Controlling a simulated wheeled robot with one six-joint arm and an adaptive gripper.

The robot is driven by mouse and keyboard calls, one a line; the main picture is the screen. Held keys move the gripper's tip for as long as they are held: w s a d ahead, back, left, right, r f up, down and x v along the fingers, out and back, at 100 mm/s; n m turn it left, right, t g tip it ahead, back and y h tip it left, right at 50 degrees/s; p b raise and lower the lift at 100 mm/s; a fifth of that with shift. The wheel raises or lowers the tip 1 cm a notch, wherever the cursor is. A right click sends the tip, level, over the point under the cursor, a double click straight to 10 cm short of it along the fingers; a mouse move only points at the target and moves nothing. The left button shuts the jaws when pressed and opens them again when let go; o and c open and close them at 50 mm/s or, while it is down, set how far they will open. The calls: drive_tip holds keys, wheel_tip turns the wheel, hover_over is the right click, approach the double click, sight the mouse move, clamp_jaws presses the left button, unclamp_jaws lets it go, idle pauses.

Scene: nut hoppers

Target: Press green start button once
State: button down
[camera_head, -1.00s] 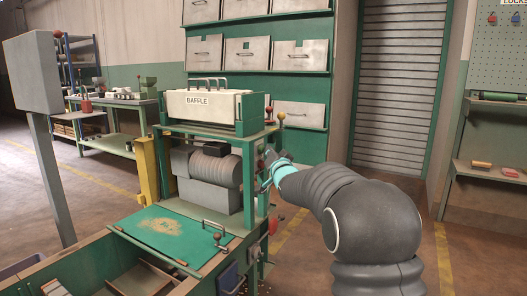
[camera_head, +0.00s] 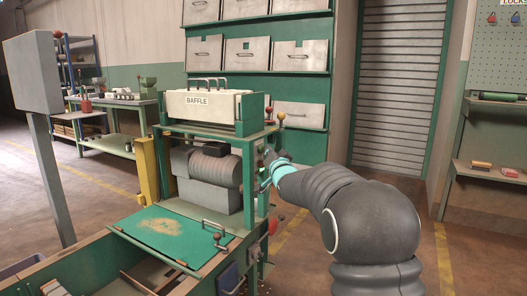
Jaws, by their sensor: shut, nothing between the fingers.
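The green machine (camera_head: 247,190) stands in the middle, with a white box labelled BAFFLE (camera_head: 198,103) on top. My gripper (camera_head: 264,168) is at the right side of the machine, close against its right post. It is shut and holds nothing. Its fingertips are small and partly lost against the post, so I cannot tell whether they touch it. I cannot make out the green start button; the gripper or the post may hide it. A red knob (camera_head: 273,225) shows lower on the machine's right side.
A lever with an orange knob (camera_head: 281,116) rises just above my gripper. A green sloping plate (camera_head: 160,228) and an open bin (camera_head: 85,272) lie in front. A grey panel on a post (camera_head: 33,75) stands at left. Floor right of the machine is clear.

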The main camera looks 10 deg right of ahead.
drive_tip(key=shift+s+d, duration=0.5)
drive_tip(key=shift+d, duration=0.1)
drive_tip(key=s+d, duration=0.1)
drive_tip(key=d, duration=0.1)
drive_tip(key=s+d, duration=0.2)
drive_tip(key=shift+b, duration=0.35)
idle(0.6)
